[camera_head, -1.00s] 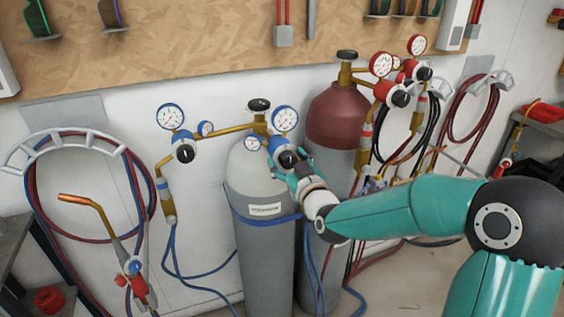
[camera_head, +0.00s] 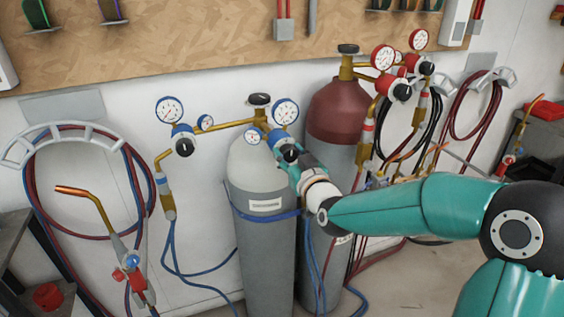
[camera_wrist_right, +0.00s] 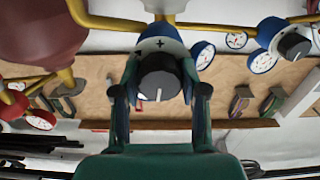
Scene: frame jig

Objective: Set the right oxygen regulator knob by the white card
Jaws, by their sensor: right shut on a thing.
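The right oxygen regulator (camera_head: 279,137) is blue with white gauges, on the brass piping atop the grey cylinder (camera_head: 264,250). Its black knob (camera_head: 291,153) faces forward. My right gripper (camera_head: 296,162) is shut on this knob, one finger on each side. A white card (camera_head: 265,205) is on the front of the grey cylinder; its writing is too small to read. My left gripper is not in view.
The left blue regulator's black knob (camera_head: 184,148) is to the left. A dark red cylinder (camera_head: 337,112) with red regulators stands close behind on the right. Blue hoses (camera_head: 168,245) hang in front of the wall. A torch (camera_head: 92,200) is at the left.

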